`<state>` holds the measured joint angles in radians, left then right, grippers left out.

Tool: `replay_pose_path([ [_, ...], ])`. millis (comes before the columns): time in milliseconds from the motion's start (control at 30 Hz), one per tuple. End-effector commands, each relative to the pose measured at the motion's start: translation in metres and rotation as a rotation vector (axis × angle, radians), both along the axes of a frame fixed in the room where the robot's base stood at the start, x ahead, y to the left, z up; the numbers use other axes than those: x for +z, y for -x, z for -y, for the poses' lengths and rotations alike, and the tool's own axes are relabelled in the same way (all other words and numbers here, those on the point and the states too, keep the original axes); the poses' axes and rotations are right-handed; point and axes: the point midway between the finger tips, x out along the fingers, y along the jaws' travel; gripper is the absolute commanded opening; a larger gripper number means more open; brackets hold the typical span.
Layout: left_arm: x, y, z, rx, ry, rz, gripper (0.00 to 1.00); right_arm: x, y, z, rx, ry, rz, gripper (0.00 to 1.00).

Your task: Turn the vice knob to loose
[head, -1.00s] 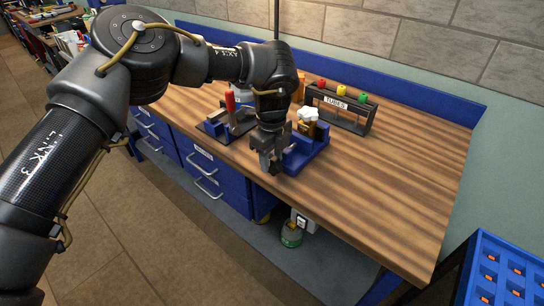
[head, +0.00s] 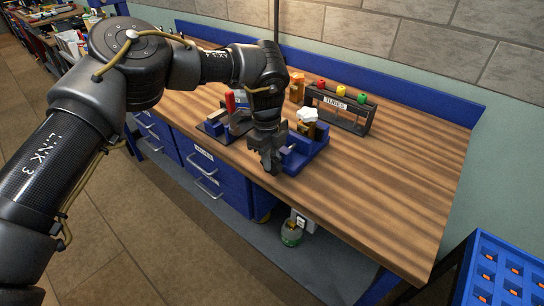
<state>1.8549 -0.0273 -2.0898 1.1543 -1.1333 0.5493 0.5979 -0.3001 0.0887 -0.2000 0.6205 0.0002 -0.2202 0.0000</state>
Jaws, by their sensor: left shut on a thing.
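The blue vice (head: 308,153) stands on the wooden workbench near its front edge. Its jaws appear to hold a small amber bottle with a white top (head: 307,119). My left gripper (head: 271,167) is at the vice's front left end, pointing down over the bench edge. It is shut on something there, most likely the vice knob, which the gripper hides. My right gripper is not in view.
A dark rack (head: 340,107) labelled for tubes, with red, yellow and green caps, stands behind the vice. A red-handled tool (head: 230,101) on a dark base is to the left. An orange-capped bottle (head: 297,86) stands behind. The bench's right side (head: 410,180) is clear.

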Motion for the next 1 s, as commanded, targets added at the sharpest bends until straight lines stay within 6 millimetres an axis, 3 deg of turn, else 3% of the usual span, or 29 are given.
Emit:
replay_pose_path([
  [267, 0.001, -0.003, -0.005, 0.007, 0.167, -0.122, 0.00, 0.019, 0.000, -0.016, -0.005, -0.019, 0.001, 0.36],
  [600, -0.003, -0.006, -0.009, 0.004, 0.342, -0.248, 0.00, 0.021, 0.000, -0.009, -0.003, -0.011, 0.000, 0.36],
  [1000, -0.005, -0.007, -0.010, 0.001, 0.421, -0.305, 0.00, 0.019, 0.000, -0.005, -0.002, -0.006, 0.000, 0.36],
])
